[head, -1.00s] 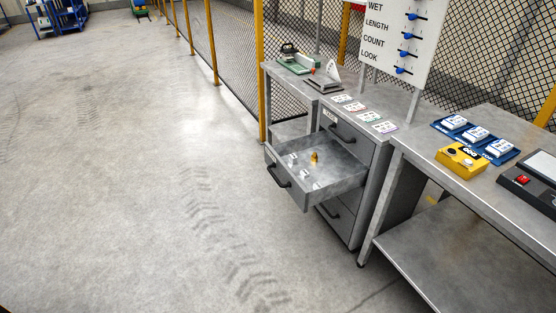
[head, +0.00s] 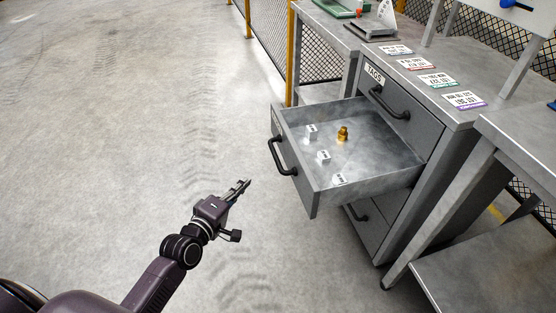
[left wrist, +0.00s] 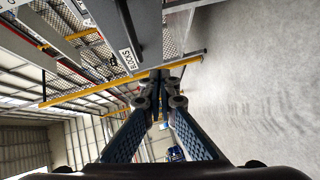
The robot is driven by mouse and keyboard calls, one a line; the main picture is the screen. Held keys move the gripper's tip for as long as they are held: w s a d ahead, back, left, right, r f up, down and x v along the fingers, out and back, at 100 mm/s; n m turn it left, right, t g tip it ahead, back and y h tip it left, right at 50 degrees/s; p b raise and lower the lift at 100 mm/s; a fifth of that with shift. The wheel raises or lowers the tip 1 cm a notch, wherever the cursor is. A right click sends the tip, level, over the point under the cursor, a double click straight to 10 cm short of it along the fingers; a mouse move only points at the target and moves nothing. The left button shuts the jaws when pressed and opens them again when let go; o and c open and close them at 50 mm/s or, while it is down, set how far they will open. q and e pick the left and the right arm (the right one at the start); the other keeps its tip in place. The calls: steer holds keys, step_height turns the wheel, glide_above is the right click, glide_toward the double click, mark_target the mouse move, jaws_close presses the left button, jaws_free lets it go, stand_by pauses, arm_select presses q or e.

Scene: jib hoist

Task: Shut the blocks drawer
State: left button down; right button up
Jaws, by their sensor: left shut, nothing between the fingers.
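The grey metal blocks drawer (head: 312,198) stands pulled out from the cabinet, below a shut drawer labelled TAGS (head: 392,97). Its black bar handle (head: 281,158) is on the front. Three small white blocks and a brass piece (head: 342,134) lie inside. In the left wrist view, a BLOCKS label (left wrist: 129,61) shows on a grey front beyond the fingers. My left gripper (head: 246,184) is shut and empty, in front of and lower left of the handle in the head view, apart from the drawer. Its fingertips (left wrist: 160,76) meet in the left wrist view. My right gripper is out of view.
A lower drawer handle (head: 357,212) shows under the open drawer. Several printed cards (head: 437,80) lie on the cabinet top. A metal bench (head: 535,150) stands at the right. A mesh fence (head: 268,40) is behind. The floor (head: 120,120) at left is clear.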

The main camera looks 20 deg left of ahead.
arm_select(q)
step_height(320, 180, up, 6)
steer(key=d+n+t+h+b, duration=0.1)
steer(key=n+t+b, duration=0.1)
steer(key=b, duration=0.2)
glide_toward(285, 134)
steer(key=w+a, duration=0.2)
steer(key=w, duration=0.2)
steer(key=shift+w+d, duration=0.25)
steer(key=shift+d, duration=0.25)
steer(key=shift+w+d, duration=0.2)
steer(key=shift+d, duration=0.3)
steer(key=shift+w+d, duration=0.35)
steer(key=shift+d, duration=0.15)
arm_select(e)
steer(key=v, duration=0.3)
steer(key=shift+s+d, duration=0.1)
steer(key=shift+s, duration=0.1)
arm_select(q)
steer(key=shift+d, duration=0.1)
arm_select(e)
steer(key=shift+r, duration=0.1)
